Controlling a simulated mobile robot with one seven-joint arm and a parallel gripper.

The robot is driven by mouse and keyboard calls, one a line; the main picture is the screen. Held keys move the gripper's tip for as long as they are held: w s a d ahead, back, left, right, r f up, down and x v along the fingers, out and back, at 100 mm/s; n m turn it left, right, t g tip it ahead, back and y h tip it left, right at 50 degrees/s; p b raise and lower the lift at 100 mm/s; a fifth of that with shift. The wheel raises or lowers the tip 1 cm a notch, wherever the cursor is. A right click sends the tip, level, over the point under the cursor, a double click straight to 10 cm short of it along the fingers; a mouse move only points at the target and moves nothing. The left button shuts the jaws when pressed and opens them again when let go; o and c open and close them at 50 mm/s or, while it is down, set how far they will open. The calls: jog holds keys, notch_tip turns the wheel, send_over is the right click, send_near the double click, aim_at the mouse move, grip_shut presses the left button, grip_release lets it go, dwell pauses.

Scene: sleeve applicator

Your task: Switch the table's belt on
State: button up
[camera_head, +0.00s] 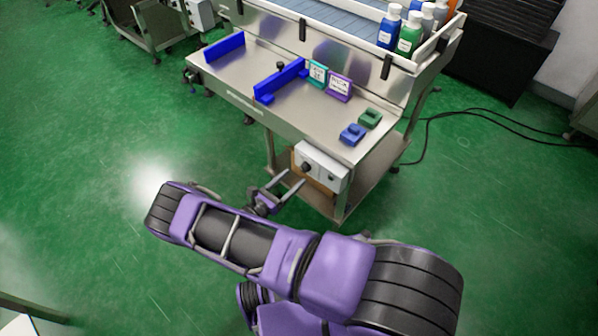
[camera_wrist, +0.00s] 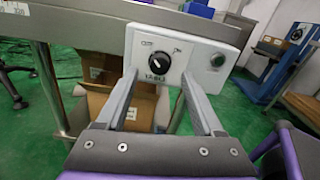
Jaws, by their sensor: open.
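The steel table (camera_head: 240,85) stands ahead, with a grey-white control box (camera_head: 321,166) on its front edge. In the wrist view the control box (camera_wrist: 187,50) carries a black rotary knob (camera_wrist: 159,63) labelled TABLE, with small markings above it on both sides. A dark green round button or lamp (camera_wrist: 217,60) sits to the knob's right. The knob's pointer looks tilted to the upper right. My gripper (camera_head: 293,178) is open and empty in front of the box. In the wrist view its fingers (camera_wrist: 158,80) spread to either side below the knob, apparently not touching it.
On the tabletop are blue guide rails (camera_head: 280,79), teal (camera_head: 318,74) and purple (camera_head: 339,86) cards, and blue (camera_head: 352,134) and green (camera_head: 370,118) blocks. Several bottles (camera_head: 409,35) stand on the raised belt behind. Cardboard boxes (camera_wrist: 113,103) sit below the table. Green floor is clear at left.

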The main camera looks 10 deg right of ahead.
aim_at(302, 170)
jog(key=shift+x, duration=1.95)
grip_shut()
